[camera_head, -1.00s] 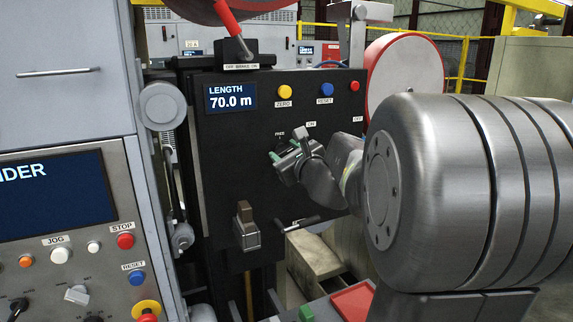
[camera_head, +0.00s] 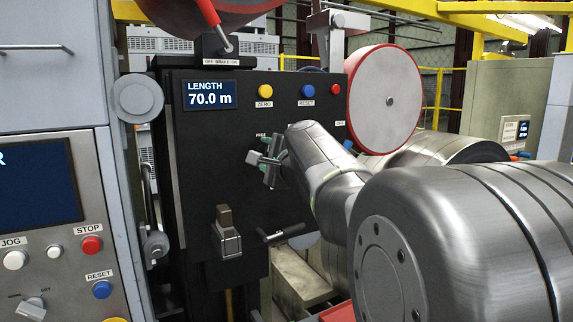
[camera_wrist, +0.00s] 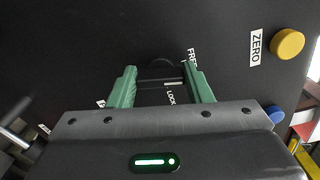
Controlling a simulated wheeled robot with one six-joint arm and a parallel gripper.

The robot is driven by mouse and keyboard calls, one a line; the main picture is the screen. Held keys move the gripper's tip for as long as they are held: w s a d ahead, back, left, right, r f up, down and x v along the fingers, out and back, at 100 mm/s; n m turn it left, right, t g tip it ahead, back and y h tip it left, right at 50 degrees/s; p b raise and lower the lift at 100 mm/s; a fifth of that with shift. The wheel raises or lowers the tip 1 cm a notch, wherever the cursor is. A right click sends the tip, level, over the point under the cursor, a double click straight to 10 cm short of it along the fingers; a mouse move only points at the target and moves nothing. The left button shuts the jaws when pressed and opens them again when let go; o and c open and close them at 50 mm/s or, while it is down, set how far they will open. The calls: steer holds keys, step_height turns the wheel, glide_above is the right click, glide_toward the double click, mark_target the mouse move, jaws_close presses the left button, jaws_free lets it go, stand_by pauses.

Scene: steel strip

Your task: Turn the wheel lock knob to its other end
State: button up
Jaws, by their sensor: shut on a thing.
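The wheel lock knob (camera_wrist: 161,68) is a dark round knob on the black panel (camera_head: 200,150), between the FREE and LOCK labels in the wrist view. A short white line shows on the dark part between my fingers, but its exact setting is hard to read. My gripper (camera_wrist: 160,85) has its two green fingers on either side of the knob and is shut on it. In the head view my gripper (camera_head: 264,166) is at the panel below the FREE label, and my wrist hides the knob.
The yellow ZERO button (camera_head: 265,91), blue RESET button (camera_head: 308,91) and a red button (camera_head: 336,89) sit above my gripper. A lever block (camera_head: 226,238) and a black handle (camera_head: 286,233) stick out below. A red-rimmed reel (camera_head: 388,98) stands to the right.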

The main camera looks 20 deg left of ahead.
steer(key=shift+f+n+b, duration=0.1)
steer(key=shift+n+b, duration=0.7)
steer(key=shift+n, duration=0.4)
steer(key=o, duration=1)
steer(key=b+v, duration=0.1)
steer(key=v, duration=1.2)
steer(key=shift+s+d+b, duration=0.25)
steer(key=shift+s+b, duration=0.05)
steer(key=shift+b, duration=0.1)
steer(key=shift+w, duration=0.1)
